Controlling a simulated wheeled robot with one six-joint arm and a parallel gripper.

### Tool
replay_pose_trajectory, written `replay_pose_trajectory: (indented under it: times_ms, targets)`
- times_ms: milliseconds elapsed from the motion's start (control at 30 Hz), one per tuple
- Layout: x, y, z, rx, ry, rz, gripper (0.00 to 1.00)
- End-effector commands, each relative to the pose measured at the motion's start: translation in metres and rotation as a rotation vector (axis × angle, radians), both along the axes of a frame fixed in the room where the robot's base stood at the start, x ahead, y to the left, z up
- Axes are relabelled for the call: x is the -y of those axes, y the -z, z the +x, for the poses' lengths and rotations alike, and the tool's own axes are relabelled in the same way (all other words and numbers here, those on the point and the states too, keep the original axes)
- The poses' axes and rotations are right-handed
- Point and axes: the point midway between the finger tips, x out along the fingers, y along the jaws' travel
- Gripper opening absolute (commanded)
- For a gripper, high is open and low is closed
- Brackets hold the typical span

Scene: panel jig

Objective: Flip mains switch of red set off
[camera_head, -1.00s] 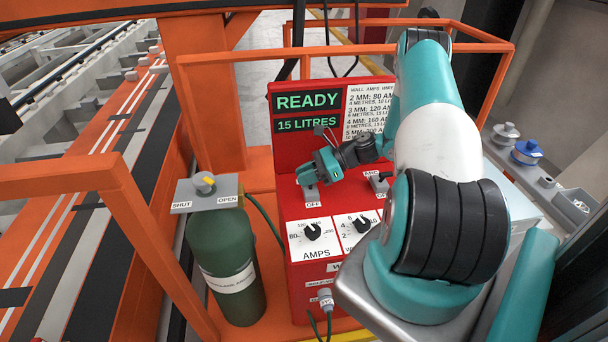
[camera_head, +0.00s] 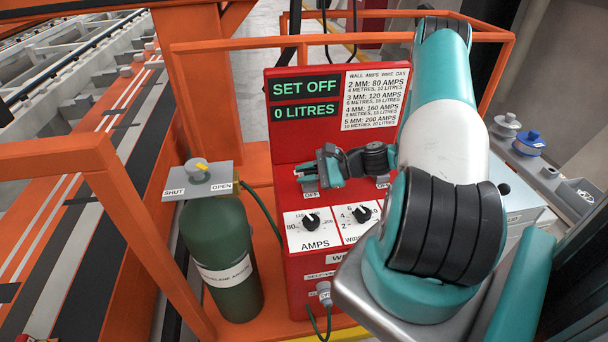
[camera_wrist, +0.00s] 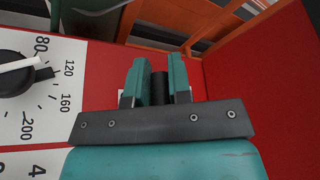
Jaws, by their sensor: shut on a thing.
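The red set (camera_head: 290,240) stands in the middle of the head view. Its screen (camera_head: 305,99) reads "SET OFF" and "0 LITRES". My gripper (camera_head: 310,178) is at the left of the set's top face, just above an "OFF" label (camera_head: 310,195). In the wrist view my two teal fingers (camera_wrist: 159,75) are shut on a black switch lever (camera_wrist: 159,88). In the head view the lever is mostly hidden by my gripper.
The amps knob (camera_head: 311,220) and wire knob (camera_head: 362,214) sit in front of my gripper. A second switch's label (camera_head: 383,184) is to its right. A green gas cylinder (camera_head: 224,260) with a valve (camera_head: 200,168) stands left. Orange rails (camera_head: 350,42) surround the set.

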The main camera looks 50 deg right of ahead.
Motion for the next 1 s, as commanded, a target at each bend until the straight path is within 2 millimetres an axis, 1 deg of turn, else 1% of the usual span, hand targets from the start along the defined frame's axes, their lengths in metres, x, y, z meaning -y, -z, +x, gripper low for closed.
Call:
replay_pose_trajectory:
  times_ms: [33,533,567,600,667,900,1000]
  targets:
    - [0.0023,0.0007,0.0008,0.012,0.005,-0.012,0.0]
    - [0.0021,-0.0002,0.0004,0.028,0.006,-0.025,0.0]
    - [0.0021,-0.0002,0.0004,0.028,0.006,-0.025,0.21]
    - [0.0021,-0.0002,0.0004,0.029,0.005,-0.025,0.3]
    - [0.0016,-0.0002,0.0003,0.027,0.005,-0.023,0.43]
    - [0.0004,0.0002,-0.0003,0.025,0.002,-0.02,0.43]
    - [0.0028,-0.0005,-0.0032,0.024,0.002,-0.019,0.43]
